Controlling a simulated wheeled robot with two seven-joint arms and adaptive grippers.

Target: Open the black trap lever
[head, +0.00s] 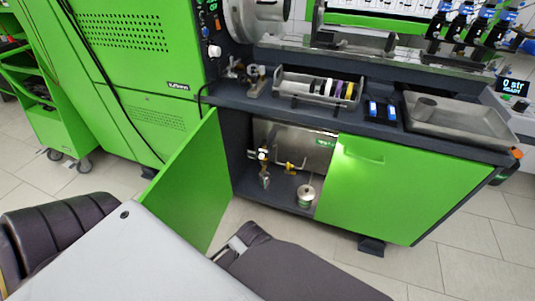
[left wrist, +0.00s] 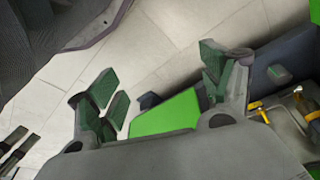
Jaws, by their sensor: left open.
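The open lower cabinet (head: 240,165) shows in the head view, with metal pipework and a fitting (head: 264,155) inside at the left. A small dark part shows near this fitting, but I cannot make out the black trap lever for sure. A yellow-handled valve (head: 290,167) is to its right. My left gripper (left wrist: 165,88) is open in the left wrist view, with nothing between its green-padded fingers. Floor and a green panel show beyond them. Yellow parts (left wrist: 257,107) show to the right of the fingers, apart from them. My right gripper is not in view.
The left green door (head: 190,185) stands swung open toward me; the right green door (head: 375,185) is shut. A small canister (head: 305,195) stands on the cabinet floor. Above, the bench top holds a tray (head: 318,88) and a metal basin (head: 455,120). Tiled floor (head: 480,225) is clear.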

